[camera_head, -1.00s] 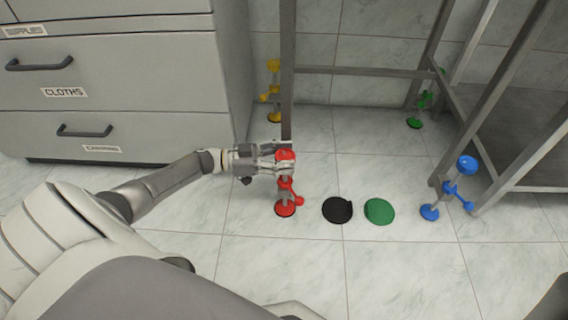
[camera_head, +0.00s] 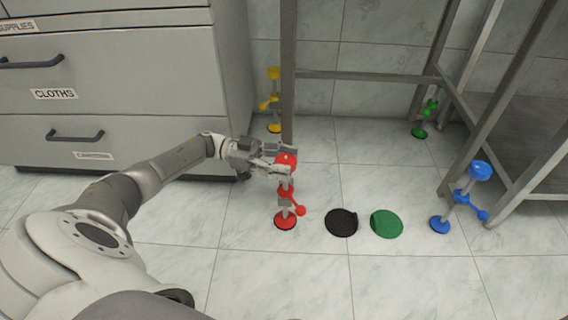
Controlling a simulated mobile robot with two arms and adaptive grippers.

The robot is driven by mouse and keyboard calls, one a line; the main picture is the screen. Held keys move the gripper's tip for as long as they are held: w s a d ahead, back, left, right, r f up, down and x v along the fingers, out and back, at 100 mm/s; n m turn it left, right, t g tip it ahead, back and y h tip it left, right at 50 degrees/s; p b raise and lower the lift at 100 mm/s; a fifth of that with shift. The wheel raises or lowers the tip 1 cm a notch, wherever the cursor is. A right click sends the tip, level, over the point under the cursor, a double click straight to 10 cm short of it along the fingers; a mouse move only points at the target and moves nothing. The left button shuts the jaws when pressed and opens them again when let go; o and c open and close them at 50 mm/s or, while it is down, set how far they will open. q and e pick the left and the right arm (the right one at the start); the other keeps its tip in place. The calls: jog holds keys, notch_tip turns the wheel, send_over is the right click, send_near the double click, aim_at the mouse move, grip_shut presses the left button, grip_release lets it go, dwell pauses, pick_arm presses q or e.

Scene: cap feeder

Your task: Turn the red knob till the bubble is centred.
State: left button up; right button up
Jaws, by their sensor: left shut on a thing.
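The red knob (camera_head: 287,160) tops a red and grey levelling foot (camera_head: 286,190) by the front left leg of a metal frame. My left gripper (camera_head: 280,165) is shut on the red knob, its fingers around the knob from the left. A red ball handle (camera_head: 300,210) and a red base disc (camera_head: 285,222) show below it on the floor. No bubble can be made out in this view. My right gripper is not in view.
The metal frame (camera_head: 360,76) stands behind, with yellow (camera_head: 274,100), green (camera_head: 430,106) and blue (camera_head: 480,171) feet at other legs. A black disc (camera_head: 340,222) and a green disc (camera_head: 386,223) lie on the floor. A grey drawer cabinet (camera_head: 120,100) stands left.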

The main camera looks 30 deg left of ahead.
pick_arm(q)
jog(key=o, duration=1)
jog(key=shift+o, duration=0.2)
